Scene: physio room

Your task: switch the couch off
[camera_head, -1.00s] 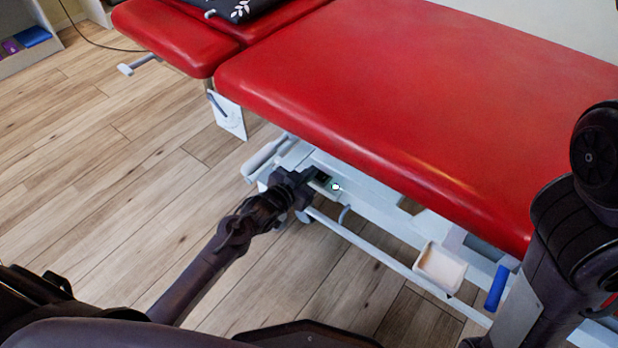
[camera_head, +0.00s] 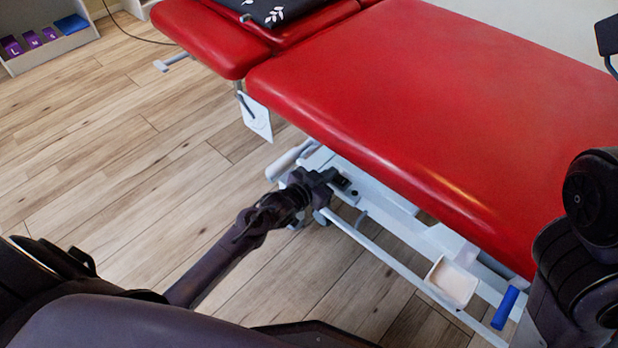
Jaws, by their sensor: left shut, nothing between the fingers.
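The couch (camera_head: 430,100) has red padded sections on a white metal frame and fills the upper right. My left gripper (camera_head: 340,182) is shut and empty, at the frame under the couch's near edge. Its fingertips are at a small dark fitting (camera_head: 355,194) on the frame, seemingly the switch area; I cannot tell whether they touch it. No lit green spot shows there, and the gripper partly hides the area. My right arm stands at the right edge, but its gripper cannot be made out.
A white tray (camera_head: 452,283) and a blue handle (camera_head: 505,308) sit on the lower frame to the right. A white plate (camera_head: 256,117) hangs under the couch. A shelf (camera_head: 45,45) stands far left. The wooden floor at left is clear.

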